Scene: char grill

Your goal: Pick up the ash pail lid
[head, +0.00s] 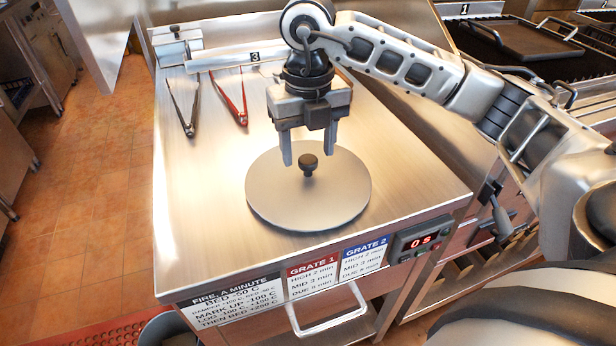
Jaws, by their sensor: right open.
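The ash pail lid (300,203) is a flat grey disc with a dark knob (308,165) near its middle. It lies on the steel counter (215,190), towards its front. My right gripper (308,162) comes in from the right and points down over the lid. Its two grey fingers are apart, one on each side of the knob in the picture. Nothing is held between them. I cannot tell whether the fingertips are level with the knob or above it. My left gripper is not in view.
Dark tongs (190,112) and red tongs (237,106) lie at the counter's back left. A timer (420,240) and instruction labels (315,270) are on its front, above a drawer handle (328,318). A grill with a flat press (525,38) is at back right. A dark pail (168,332) shows on the floor.

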